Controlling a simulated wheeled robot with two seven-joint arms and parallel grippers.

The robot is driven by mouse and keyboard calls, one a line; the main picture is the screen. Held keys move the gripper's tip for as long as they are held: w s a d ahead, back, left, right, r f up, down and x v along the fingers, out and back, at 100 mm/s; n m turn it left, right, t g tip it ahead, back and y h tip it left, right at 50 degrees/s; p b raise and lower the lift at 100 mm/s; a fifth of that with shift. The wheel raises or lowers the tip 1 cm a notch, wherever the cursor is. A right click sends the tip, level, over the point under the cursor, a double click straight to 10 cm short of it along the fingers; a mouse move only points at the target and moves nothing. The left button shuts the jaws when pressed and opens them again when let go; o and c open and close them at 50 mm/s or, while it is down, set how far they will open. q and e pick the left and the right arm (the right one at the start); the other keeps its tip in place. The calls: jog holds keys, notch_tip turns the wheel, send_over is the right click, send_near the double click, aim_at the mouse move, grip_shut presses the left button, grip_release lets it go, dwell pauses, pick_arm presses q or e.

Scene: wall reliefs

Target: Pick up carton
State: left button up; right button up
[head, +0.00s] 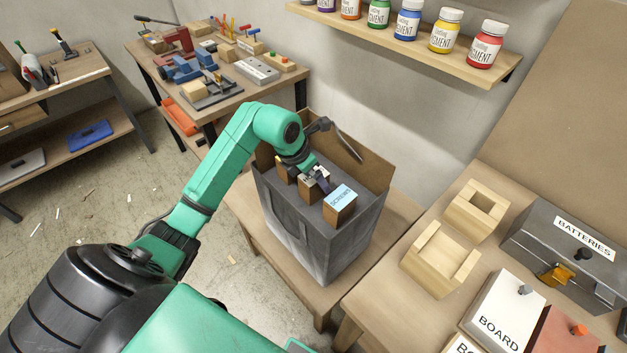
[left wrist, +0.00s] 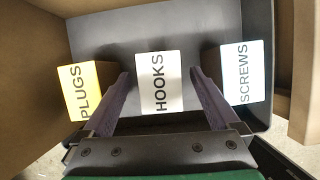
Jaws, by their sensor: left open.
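Three small cartons stand in a row in a grey open-topped box (head: 290,225). The carton labelled HOOKS (left wrist: 160,95) has a white top and is in the middle. The carton labelled PLUGS (left wrist: 84,90), with a yellow top, is on the left. The carton labelled SCREWS (left wrist: 243,72), with a pale blue top, is on the right; it also shows in the head view (head: 340,208). My left gripper (left wrist: 160,84) is open, one finger on each side of the HOOKS carton, in the gaps beside its neighbours. Contact cannot be told. My right gripper is out of view.
The box stands on a low wooden table (head: 245,212) with brown flaps raised. A workbench with wooden blocks (head: 440,258) and a BATTERIES case (head: 570,250) is at right. A shelf of pigment jars (head: 445,30) hangs above. Another cluttered bench (head: 215,105) stands behind.

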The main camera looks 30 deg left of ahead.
pick_arm(q)
jog(key=shift+w+f, duration=0.1)
grip_shut()
